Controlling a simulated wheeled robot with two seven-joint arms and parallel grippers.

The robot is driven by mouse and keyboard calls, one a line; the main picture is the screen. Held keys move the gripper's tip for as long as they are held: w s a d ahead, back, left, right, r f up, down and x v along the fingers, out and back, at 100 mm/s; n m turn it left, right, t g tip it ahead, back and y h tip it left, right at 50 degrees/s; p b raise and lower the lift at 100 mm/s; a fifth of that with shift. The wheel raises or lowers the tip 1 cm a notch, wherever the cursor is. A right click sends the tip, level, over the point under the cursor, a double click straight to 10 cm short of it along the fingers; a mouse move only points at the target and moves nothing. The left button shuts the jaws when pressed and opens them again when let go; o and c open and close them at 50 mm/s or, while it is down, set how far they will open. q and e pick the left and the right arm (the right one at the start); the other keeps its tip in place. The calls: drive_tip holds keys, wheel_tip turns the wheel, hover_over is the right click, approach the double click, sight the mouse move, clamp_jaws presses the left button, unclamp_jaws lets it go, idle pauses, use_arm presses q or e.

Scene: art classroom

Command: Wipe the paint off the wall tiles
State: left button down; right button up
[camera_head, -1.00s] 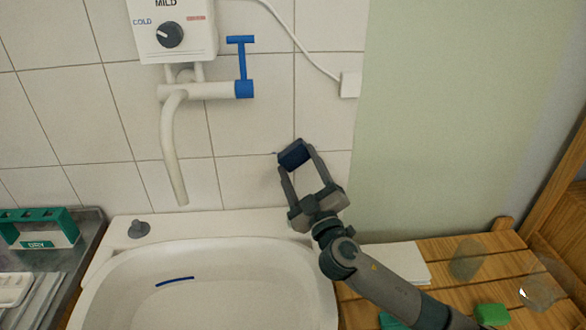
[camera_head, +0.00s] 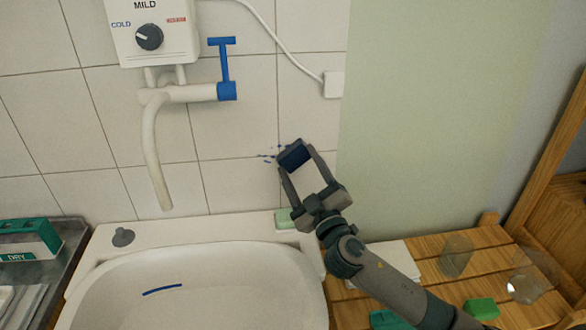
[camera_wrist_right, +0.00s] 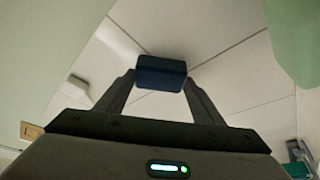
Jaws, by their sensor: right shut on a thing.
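My right gripper (camera_head: 296,160) is shut on a dark blue block, seemingly a sponge (camera_head: 294,155), held up against or very close to the white wall tiles (camera_head: 240,135). The block also shows between the fingers in the right wrist view (camera_wrist_right: 161,73). Small blue paint marks (camera_head: 267,156) show on the tiles just left of the block. The block hides the tile behind it. My left gripper is in neither view.
A white sink (camera_head: 215,290) lies below, with a blue streak (camera_head: 162,290) in it. A tap spout (camera_head: 153,150) and water heater (camera_head: 150,30) are at left. A pale green bar (camera_head: 285,219) sits on the sink's back edge. A slatted wooden bench (camera_head: 465,245) is at right.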

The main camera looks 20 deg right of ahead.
sight(281, 162)
drive_tip(key=shift+s+d, duration=0.2)
drive_tip(key=shift+d, duration=0.65)
drive_tip(key=shift+a, duration=0.1)
drive_tip(key=shift+w+a+r, duration=0.1)
drive_tip(key=shift+w+a, duration=0.2)
drive_tip(key=shift+a, duration=0.55)
drive_tip(key=shift+w+a, duration=0.2)
drive_tip(key=shift+a, duration=0.65)
drive_tip(key=shift+a, duration=0.1)
drive_tip(key=shift+w+a, duration=0.25)
drive_tip(key=shift+a, duration=0.55)
drive_tip(key=shift+w+a, duration=0.2)
drive_tip(key=shift+a, duration=0.65)
drive_tip(key=shift+a, duration=0.1)
